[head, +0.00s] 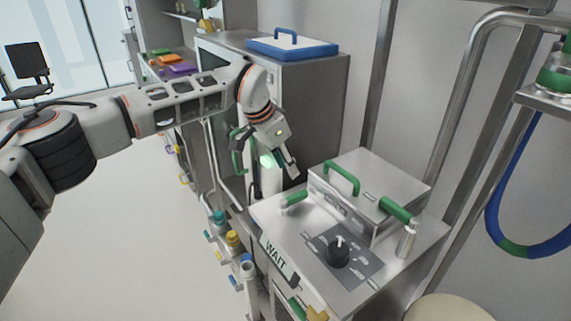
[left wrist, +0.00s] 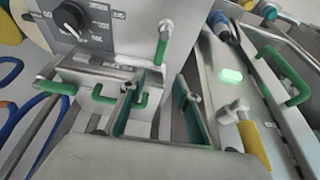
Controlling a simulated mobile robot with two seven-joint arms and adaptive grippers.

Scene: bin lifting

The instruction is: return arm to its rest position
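My left arm reaches in from the left in the head view. Its gripper (head: 266,166) hangs downward beside the left end of a steel box-shaped unit with green handles (head: 370,195). The fingers stand apart with nothing between them. In the left wrist view both fingers of the left gripper (left wrist: 160,95) show with green inner pads and a gap between them. The unit's black knob (left wrist: 69,16) is at that view's upper left. My right gripper is in neither view.
A steel counter (head: 290,222) carries a black knob (head: 339,252) and a WAIT label (head: 278,258). A grey cabinet (head: 315,105) with a blue-rimmed lid (head: 290,48) stands behind the gripper. Blue hose (head: 492,215) hangs at the right. The floor at left is open.

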